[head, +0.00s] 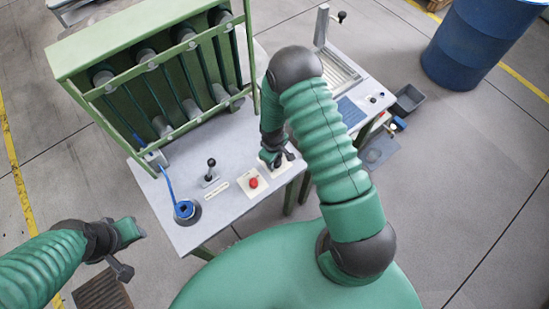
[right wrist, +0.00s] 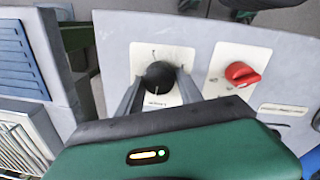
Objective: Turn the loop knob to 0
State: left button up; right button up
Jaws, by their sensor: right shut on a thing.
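A round black knob (right wrist: 158,74) sits on a white plate (right wrist: 148,50) on the grey tabletop in the right wrist view. I take it for the loop knob, but the plate's markings are too small to read. My right gripper (right wrist: 161,84) has one finger on each side of the knob and is shut on it. In the head view the right gripper (head: 275,163) is at the table's front right part and hides most of the knob. My left gripper (head: 123,247) hangs off the table at the lower left, and its finger opening cannot be made out.
A red knob (right wrist: 240,73) on its own white plate is beside the black one. A black lever (head: 211,168) and a blue-topped round part (head: 184,209) stand further left. A green rack (head: 150,75) rises behind. A second bench (head: 352,85) is on the right.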

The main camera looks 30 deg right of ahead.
aim_at(275, 163)
jog(key=shift+s+d+n, duration=0.1)
jog(key=shift+s+n, duration=0.05)
jog(key=shift+n, duration=1.35)
jog(key=o, duration=1.3)
jog(key=shift+o, duration=0.2)
notch_tip(275, 163, up, 17)
jog(key=a, duration=0.1)
jog(key=shift+s, duration=0.25)
jog(key=shift+f, duration=0.15)
